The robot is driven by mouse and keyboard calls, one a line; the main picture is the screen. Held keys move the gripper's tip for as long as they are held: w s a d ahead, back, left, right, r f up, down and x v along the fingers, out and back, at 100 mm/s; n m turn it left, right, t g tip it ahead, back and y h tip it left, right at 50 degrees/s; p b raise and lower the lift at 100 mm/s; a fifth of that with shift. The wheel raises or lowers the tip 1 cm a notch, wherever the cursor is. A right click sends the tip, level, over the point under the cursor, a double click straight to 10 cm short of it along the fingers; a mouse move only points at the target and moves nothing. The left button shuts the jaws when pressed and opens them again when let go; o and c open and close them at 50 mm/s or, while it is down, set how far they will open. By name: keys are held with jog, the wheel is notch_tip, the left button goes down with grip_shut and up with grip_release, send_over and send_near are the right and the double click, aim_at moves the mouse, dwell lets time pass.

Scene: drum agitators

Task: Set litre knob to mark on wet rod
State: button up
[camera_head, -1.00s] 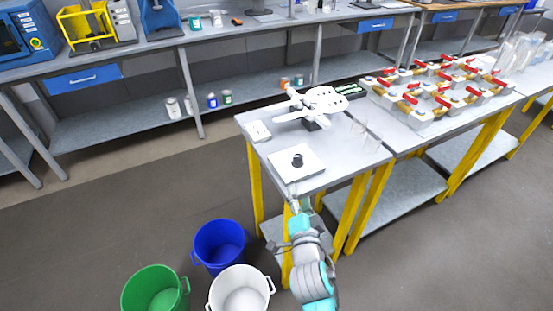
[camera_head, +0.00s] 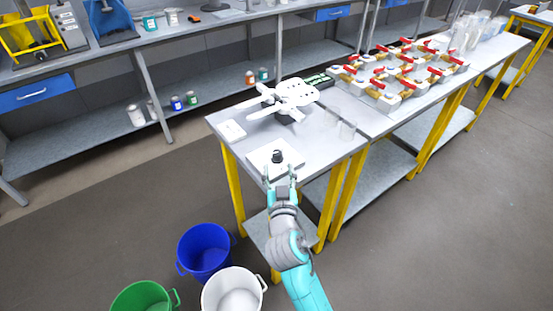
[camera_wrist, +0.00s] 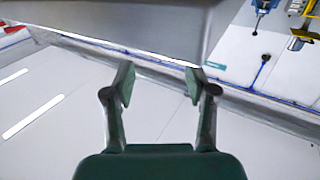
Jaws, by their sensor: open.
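A black knob (camera_head: 277,156) stands on a flat white plate (camera_head: 262,163) near the front edge of the metal table. My gripper (camera_head: 281,174) is open and empty, at the table's front edge just in front of the knob and apart from it as far as I can tell. In the wrist view my gripper (camera_wrist: 160,82) shows both fingers spread with nothing between them. The wrist view does not show the knob. A white device with several arms (camera_head: 284,101) lies behind the plate. I cannot make out a wet rod or a litre mark.
Several red-handled valves (camera_head: 392,72) cover the adjoining table. Blue (camera_head: 204,251), white (camera_head: 233,291) and green (camera_head: 143,301) buckets stand on the floor at the left.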

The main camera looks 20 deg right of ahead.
aim_at(277, 158)
jog(key=shift+x, duration=2.55)
grip_shut()
